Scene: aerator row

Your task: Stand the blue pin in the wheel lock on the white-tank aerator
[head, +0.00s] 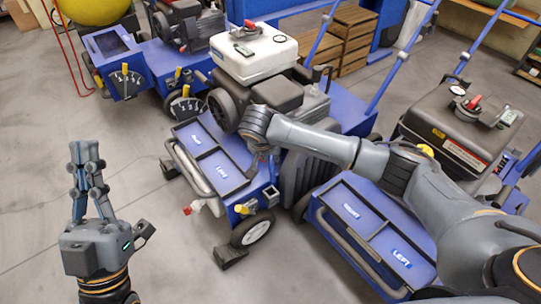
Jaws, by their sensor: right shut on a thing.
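The white-tank aerator (258,62) is a blue machine in the middle, with its white tank on top. Its front tray (200,143) has two compartments, one with a LEFT label. A yellow-marked fitting (243,209) sits above its near wheel (251,230); I cannot tell whether this is the wheel lock. My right gripper (262,165) points down at the tray's right edge, largely hidden by its own wrist. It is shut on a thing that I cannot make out. I cannot make out the blue pin. My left gripper (83,152) points up over bare floor, away from the aerators; its finger gap is unclear.
A dark-tank aerator (458,125) stands at right, its tray (345,214) close to the white-tank one. Another blue aerator (135,66) stands at the back left. Wooden crates (349,38) are behind. The floor (165,255) at front left is clear.

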